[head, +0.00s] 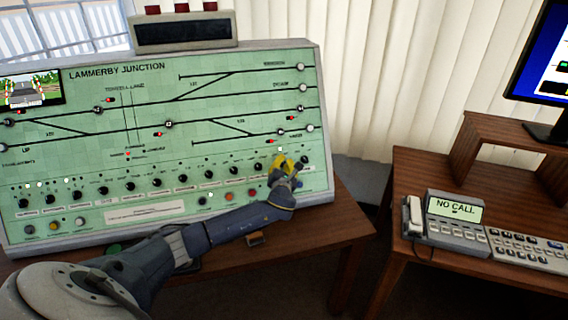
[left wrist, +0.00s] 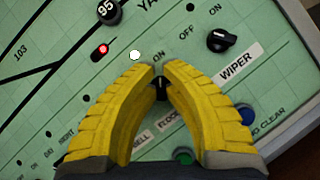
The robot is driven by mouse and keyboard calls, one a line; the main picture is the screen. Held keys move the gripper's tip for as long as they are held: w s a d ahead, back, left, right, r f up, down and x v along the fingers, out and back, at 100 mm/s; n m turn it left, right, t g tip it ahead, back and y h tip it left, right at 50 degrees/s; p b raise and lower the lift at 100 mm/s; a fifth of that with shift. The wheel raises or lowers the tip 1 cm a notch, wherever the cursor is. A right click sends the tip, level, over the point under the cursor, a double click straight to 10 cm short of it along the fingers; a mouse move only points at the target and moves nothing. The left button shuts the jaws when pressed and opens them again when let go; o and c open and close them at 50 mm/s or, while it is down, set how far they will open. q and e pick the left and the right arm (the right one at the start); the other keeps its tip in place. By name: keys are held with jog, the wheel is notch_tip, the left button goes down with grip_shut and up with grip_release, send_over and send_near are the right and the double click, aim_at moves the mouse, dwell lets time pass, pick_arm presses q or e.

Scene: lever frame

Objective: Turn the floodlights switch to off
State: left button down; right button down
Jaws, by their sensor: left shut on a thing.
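The green control panel (head: 150,125) stands on the desk, with a row of black rotary knobs along its lower part. My left gripper (head: 280,163) has yellow fingers and reaches the right end of this row. In the left wrist view its fingertips (left wrist: 163,80) are shut around a black knob (left wrist: 161,88). A partly covered label (left wrist: 171,120) below it seems to begin with "FLOO". "ON" shows just above the knob; its "OFF" mark is hidden by the fingers. I cannot tell which way the knob points. My right gripper is not in view.
The wiper knob (left wrist: 222,40) sits close to the right of the held knob. A white lamp (left wrist: 135,55) is lit at upper left. Blue (left wrist: 246,114) and green (left wrist: 183,155) buttons lie below. A phone (head: 445,220) and keyboard (head: 530,248) rest on the right desk.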

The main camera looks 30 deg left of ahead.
pick_arm(q)
jog(key=n+g+y, duration=0.1)
jog(key=n+y, duration=0.1)
jog(key=n, duration=0.2)
jog(key=n+g+y, duration=0.1)
jog(key=n+y, duration=0.2)
jog(key=n, duration=0.2)
jog(key=shift+g, duration=0.4)
jog(key=n+g+y, duration=0.1)
jog(key=n, duration=0.1)
jog(key=n+g, duration=0.1)
jog(key=n, duration=0.2)
jog(key=shift+s+a+y, duration=0.1)
jog(key=shift+a+y, duration=0.05)
jog(key=shift+y, duration=0.25)
jog(key=shift+s+a+n+g+y, duration=0.1)
jog(key=shift+n+g+y, duration=0.1)
jog(key=shift+n+g, duration=0.9)
jog(key=shift+n+g+y, duration=0.2)
jog(key=shift+n+g, duration=0.4)
jog(key=shift+n, duration=0.9)
jog(key=c, duration=1.5)
grip_release()
jog(key=v, duration=1.2)
jog(key=shift+r, duration=0.1)
